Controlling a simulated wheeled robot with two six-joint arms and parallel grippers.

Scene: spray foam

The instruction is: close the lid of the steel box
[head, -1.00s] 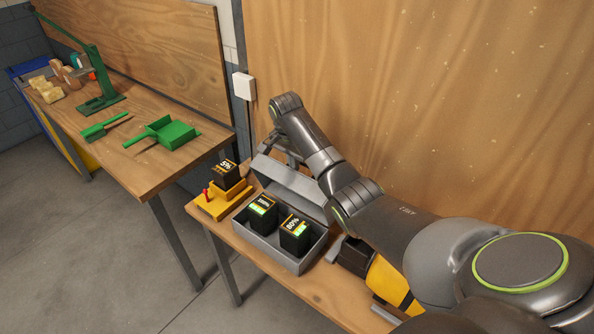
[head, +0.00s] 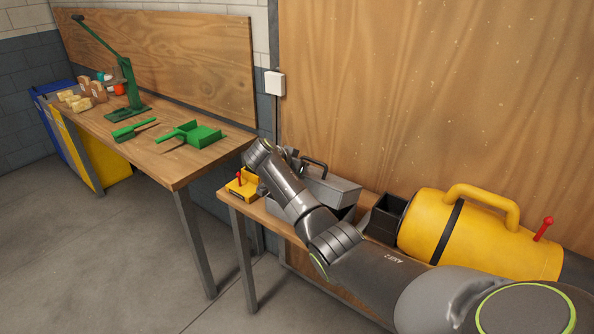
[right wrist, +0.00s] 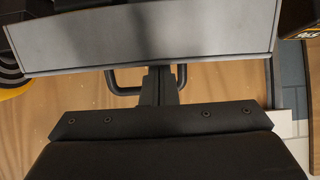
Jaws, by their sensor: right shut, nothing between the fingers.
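The steel box (head: 345,214) stands on the small wooden table, partly hidden behind my right arm. Its grey lid (head: 335,188) is tilted down over the box, with a dark gap below its right end; it looks partly closed. The black handle (head: 314,163) is on the lid. In the right wrist view, the lid (right wrist: 150,38) fills the top and the handle (right wrist: 122,82) shows below its edge. My right gripper (right wrist: 160,72) is shut and empty at the lid's edge, close to the handle; I cannot tell if it touches. My left gripper is not in view.
A yellow charger with a red lever (head: 240,183) sits left of the box. The wooden wall (head: 430,90) rises close behind. A workbench (head: 165,165) with a green dustpan (head: 195,134) is at left.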

